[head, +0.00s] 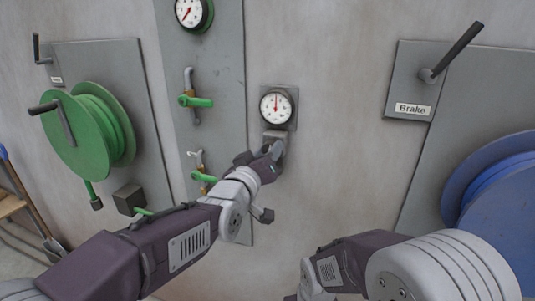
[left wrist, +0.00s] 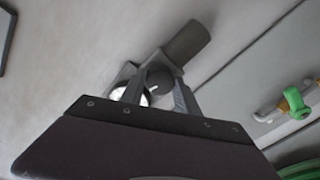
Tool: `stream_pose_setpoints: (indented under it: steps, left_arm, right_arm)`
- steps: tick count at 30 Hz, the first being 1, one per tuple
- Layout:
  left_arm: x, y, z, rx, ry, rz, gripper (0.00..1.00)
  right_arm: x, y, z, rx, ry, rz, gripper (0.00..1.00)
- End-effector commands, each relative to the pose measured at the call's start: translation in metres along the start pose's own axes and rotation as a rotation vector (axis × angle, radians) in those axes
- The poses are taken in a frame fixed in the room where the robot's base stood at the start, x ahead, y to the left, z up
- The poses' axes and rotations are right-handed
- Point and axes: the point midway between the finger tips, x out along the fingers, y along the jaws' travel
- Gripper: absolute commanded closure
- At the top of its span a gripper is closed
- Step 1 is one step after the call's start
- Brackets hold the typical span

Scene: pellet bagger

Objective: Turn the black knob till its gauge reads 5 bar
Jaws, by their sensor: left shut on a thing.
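The round white gauge (head: 276,106) sits on a grey plate on the wall, and its red needle points about straight up. Its figures are too small to read. Below it is a grey regulator body; my left gripper (head: 264,155) covers the knob in the head view. In the left wrist view the black knob (left wrist: 159,77), with a white mark, lies between the two fingers of my left gripper (left wrist: 160,88), which is shut on it. Part of the gauge (left wrist: 128,94) shows beside a finger there. My right gripper is out of the picture; only its arm shows.
A grey panel left of the gauge carries green-handled valves (head: 196,101) and another gauge (head: 190,12). A green hose reel (head: 85,130) is at far left. A brake lever (head: 452,52) and blue reel (head: 495,190) are at right. Wall between gauge and brake panel is clear.

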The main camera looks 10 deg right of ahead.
Motion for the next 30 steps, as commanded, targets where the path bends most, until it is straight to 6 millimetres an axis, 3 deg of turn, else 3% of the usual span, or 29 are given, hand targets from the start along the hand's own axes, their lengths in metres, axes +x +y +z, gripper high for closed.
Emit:
stream_pose_setpoints:
  steps: [5,6,7,8,19,30]
  left_arm:
    - [0.000,0.000,0.000,0.001,-0.001,0.000,1.00]
    - [0.000,0.000,0.000,0.001,-0.001,0.000,0.51]
    - [0.000,0.000,0.000,0.001,-0.001,0.000,0.43]
    - [0.000,0.000,0.000,0.001,-0.001,0.000,0.41]
    - [-0.006,0.000,0.000,0.001,0.001,0.001,0.41]
    - [-0.077,0.000,0.001,0.001,0.000,0.002,0.41]
  right_arm:
    - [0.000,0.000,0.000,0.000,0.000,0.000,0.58]
    - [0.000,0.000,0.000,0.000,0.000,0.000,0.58]
    - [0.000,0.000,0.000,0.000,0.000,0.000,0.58]
    - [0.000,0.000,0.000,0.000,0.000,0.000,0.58]
    - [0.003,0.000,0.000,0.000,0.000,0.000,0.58]
    - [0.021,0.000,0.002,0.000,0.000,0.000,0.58]
